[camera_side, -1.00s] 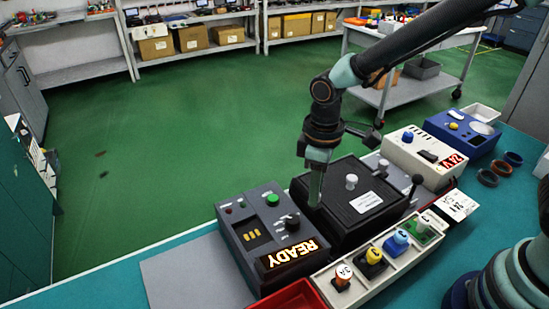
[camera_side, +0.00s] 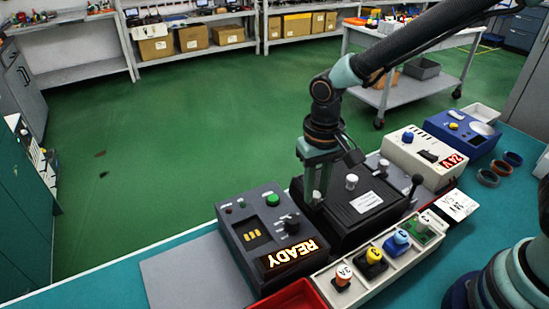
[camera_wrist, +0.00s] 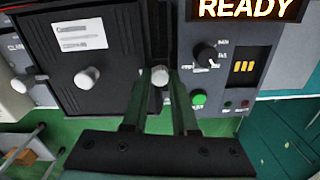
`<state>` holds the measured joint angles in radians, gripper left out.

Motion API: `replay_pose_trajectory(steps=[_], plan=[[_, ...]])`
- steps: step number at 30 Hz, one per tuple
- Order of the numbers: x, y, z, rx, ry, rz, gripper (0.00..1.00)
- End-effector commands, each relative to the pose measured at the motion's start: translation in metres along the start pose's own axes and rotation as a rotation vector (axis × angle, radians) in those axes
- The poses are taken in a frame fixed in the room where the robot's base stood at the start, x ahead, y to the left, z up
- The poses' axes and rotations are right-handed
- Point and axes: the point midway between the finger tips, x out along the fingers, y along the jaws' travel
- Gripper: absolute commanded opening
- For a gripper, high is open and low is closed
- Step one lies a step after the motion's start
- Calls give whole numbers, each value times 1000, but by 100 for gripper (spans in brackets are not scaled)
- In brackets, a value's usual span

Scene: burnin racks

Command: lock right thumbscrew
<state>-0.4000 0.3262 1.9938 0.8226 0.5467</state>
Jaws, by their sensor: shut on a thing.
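My gripper (camera_wrist: 159,88) points down at the edge of the black box (camera_wrist: 113,75), beside the grey control unit. Its two fingers are shut on a pale thumbscrew (camera_wrist: 159,75), whose top shows between the fingertips in the wrist view. In the side view my gripper (camera_side: 317,195) stands at the left edge of the black box (camera_side: 350,225) and largely hides that thumbscrew. A white knob (camera_side: 351,182) stands on the box lid, and it also shows in the wrist view (camera_wrist: 87,78). Another white knob (camera_side: 383,165) stands beyond the box.
The grey control unit (camera_side: 235,215) with a lit READY display (camera_side: 290,253) is close on the left. A black lever (camera_side: 414,185) stands at the box's right. A white tray (camera_side: 365,288) of coloured knobs lies in front, near a red bin (camera_side: 295,297).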

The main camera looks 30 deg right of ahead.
Motion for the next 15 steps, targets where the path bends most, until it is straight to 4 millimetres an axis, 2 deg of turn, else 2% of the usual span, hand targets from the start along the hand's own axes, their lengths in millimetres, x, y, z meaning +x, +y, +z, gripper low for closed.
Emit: replay_pose_trajectory(steps=[15], plan=[[-1,0,-1,97,4,-2,0]])
